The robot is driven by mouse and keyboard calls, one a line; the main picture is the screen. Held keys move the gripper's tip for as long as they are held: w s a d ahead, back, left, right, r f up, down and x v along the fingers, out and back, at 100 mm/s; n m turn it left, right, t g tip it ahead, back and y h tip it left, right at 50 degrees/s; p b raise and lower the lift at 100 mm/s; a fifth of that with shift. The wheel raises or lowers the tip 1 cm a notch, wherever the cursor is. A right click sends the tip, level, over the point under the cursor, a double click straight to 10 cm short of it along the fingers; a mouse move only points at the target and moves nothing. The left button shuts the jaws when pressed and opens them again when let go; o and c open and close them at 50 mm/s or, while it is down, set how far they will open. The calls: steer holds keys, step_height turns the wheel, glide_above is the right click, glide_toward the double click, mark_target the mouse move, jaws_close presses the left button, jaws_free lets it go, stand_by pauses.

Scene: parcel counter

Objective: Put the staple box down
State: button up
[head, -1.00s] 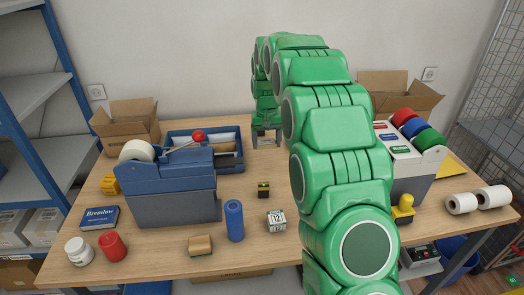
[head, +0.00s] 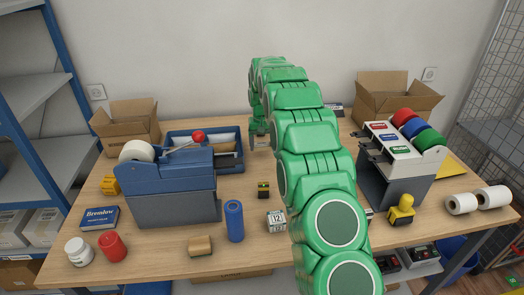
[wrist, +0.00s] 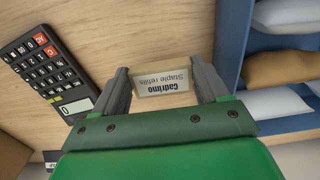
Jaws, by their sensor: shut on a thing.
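The staple box (wrist: 161,80) is a small light-coloured box with a "Cadrimo Staple refills" label, upside down in the wrist view. My gripper (wrist: 162,88) is shut on it, with one dark finger on each side. In the head view my gripper (head: 259,140) is at the back of the table, just right of the blue tray (head: 241,136). The box is hard to make out there. I cannot tell whether its underside touches the wooden table (wrist: 120,25).
A dark calculator (wrist: 48,68) lies on the table left of the box in the wrist view. The blue tray holding bags also shows on the right (wrist: 232,45). Bare wood lies between them. A blue tape dispenser (head: 168,180) stands front left; a label rack (head: 395,150) stands right.

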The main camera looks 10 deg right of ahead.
mark_target(262, 145)
steer(key=shift+w+f, duration=0.35)
steer(key=shift+f, duration=1.6)
steer(key=o, duration=1.1)
steer(key=shift+f, duration=0.1)
step_height(262, 145, up, 11)
steer(key=shift+f, duration=0.15)
steer(key=shift+r, duration=0.75)
